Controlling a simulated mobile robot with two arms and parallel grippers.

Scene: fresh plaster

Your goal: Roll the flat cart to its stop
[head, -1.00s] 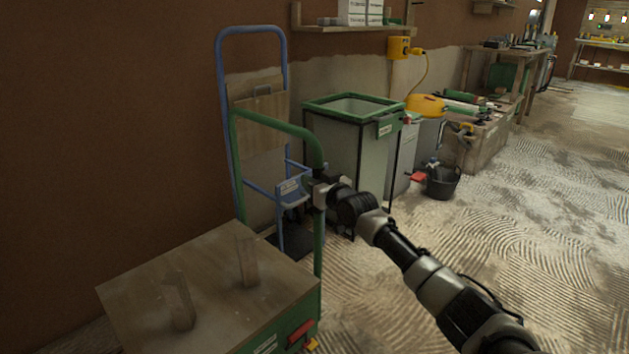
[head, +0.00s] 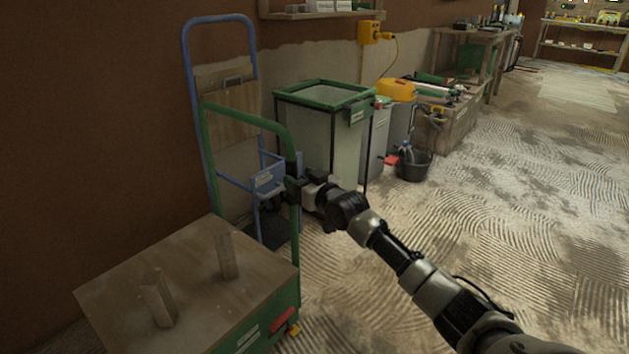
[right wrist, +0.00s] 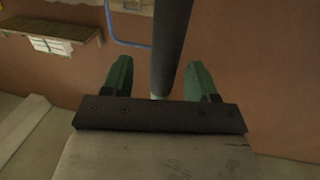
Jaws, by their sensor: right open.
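The flat cart has a wooden deck (head: 195,290) with two short wooden posts on it, and a green push handle (head: 250,119) at its far end. My right gripper (head: 294,188) is at the right upright of this handle. In the right wrist view a dark upright bar (right wrist: 170,45) stands between the spread green fingertips of this gripper (right wrist: 160,80), with gaps on both sides. The gripper is open. I cannot make out a stop for the cart. My left gripper is out of view.
A blue hand truck (head: 188,100) stands against the wall behind the cart. A green-rimmed bin (head: 318,135) and a black bucket (head: 413,166) are to the right. The ridged floor on the right (head: 520,190) is open.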

